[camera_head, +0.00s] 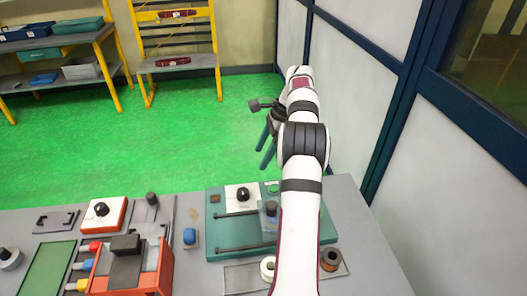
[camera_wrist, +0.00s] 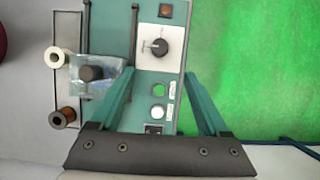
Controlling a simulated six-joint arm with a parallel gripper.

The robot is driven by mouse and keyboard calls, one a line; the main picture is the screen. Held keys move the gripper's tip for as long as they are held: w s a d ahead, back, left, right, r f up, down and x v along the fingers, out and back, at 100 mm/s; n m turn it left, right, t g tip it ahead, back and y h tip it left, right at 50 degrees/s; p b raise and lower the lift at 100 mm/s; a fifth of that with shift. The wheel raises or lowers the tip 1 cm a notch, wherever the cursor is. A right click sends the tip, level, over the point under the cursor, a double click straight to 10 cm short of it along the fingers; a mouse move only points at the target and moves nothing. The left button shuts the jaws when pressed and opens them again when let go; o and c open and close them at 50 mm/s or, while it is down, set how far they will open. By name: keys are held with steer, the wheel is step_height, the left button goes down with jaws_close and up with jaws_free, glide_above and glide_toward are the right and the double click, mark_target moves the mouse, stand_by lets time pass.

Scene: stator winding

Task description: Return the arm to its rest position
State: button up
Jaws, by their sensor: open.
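My arm extends from the bench's front edge out past its far edge. My gripper (camera_head: 266,150) is beyond the bench, above the green floor, with its teal fingers pointing down. In the wrist view my gripper (camera_wrist: 160,76) shows two teal fingers spread wide with nothing between them. Below them is the teal winding machine (camera_wrist: 110,18), with a black dial (camera_wrist: 159,46), a green button (camera_wrist: 158,90) and a white button (camera_wrist: 158,112). A clear bluish block with a black knob (camera_wrist: 91,73) sits on the machine. My arm hides part of the machine in the head view.
A white spool (camera_wrist: 54,57) and a copper spool (camera_wrist: 62,120) stand on a grey plate beside the machine. An orange fixture (camera_head: 160,268) and a blue-topped part (camera_head: 190,237) are to the left. A panelled wall (camera_head: 360,70) stands close on the right. Open floor (camera_head: 170,135) lies beyond the bench.

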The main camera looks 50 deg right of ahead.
steer(key=shift+r, duration=0.2)
steer(key=w+a+r+n+g, duration=0.15)
steer(key=a+r+n, duration=0.25)
steer(key=a, duration=0.6)
steer(key=w+a+r+n, duration=0.2)
steer(key=a+r+n, duration=0.15)
steer(key=a, duration=0.55)
steer(key=s+a+r+n+g, duration=0.1)
steer(key=s+a+n, duration=0.25)
steer(key=a, duration=0.45)
steer(key=s+a+r+n, duration=0.1)
steer(key=s+a+n, duration=0.1)
steer(key=s+a, duration=0.35)
steer(key=s+a+f+n, duration=0.3)
steer(key=s+a+n, duration=0.1)
steer(key=s, duration=0.3)
steer(key=s+a+f+n+h, duration=0.1)
steer(key=s+a+f+n, duration=0.2)
steer(key=s+a, duration=0.4)
steer(key=shift+s+a+n+g+h, duration=0.15)
steer(key=shift+n+g+h, duration=0.25)
steer(key=shift+n, duration=0.3)
